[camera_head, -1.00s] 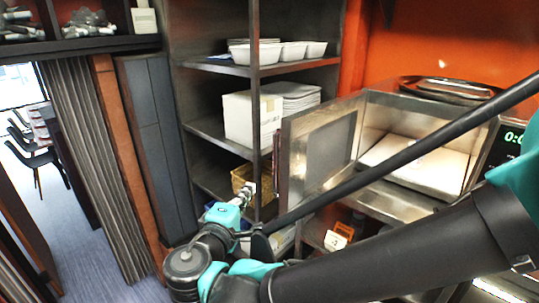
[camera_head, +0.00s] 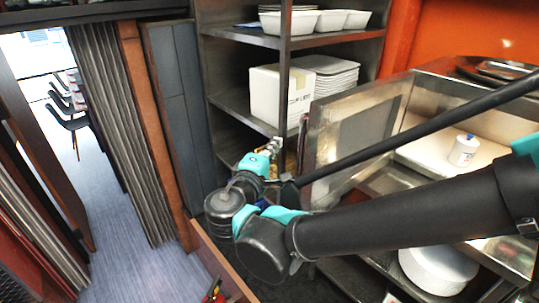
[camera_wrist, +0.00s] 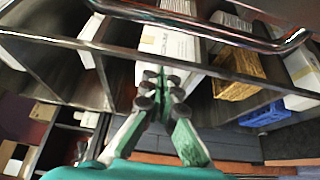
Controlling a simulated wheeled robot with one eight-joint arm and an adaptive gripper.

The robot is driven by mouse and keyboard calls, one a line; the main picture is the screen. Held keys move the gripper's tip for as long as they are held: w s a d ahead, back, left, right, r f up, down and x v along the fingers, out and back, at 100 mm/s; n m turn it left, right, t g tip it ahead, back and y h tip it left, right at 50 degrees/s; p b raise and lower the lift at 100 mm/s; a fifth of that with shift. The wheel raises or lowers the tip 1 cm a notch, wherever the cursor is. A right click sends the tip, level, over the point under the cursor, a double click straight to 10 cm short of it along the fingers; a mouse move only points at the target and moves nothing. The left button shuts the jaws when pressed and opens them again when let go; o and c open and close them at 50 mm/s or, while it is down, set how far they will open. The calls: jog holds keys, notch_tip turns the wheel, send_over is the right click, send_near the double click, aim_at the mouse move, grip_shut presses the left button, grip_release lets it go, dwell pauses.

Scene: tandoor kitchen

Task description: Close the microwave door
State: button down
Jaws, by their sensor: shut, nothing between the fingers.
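The microwave (camera_head: 435,85) stands at the right of the head view, and its interior shows. Its steel-framed door (camera_head: 352,135) with a grey window stands open, swung out to the left. A white jar (camera_head: 463,150) sits inside on a pale base. My gripper (camera_head: 275,147) is just left of the door's free edge, in front of the shelf rack. In the wrist view my gripper (camera_wrist: 160,78) is shut and empty. A chrome bar (camera_wrist: 205,28), perhaps the door handle, crosses above the fingertips. I cannot tell whether the gripper touches the door.
A dark shelf rack (camera_head: 245,100) with white bowls (camera_head: 290,20), a white box (camera_head: 280,93) and stacked trays (camera_head: 335,75) stands behind my gripper. A yellow basket (camera_wrist: 240,75) shows in the wrist view. White plates (camera_head: 438,268) are below the microwave. Open floor (camera_head: 150,270) lies to the left.

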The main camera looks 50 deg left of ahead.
jog(key=shift+w+d, duration=1.4)
jog(key=shift+d, duration=0.05)
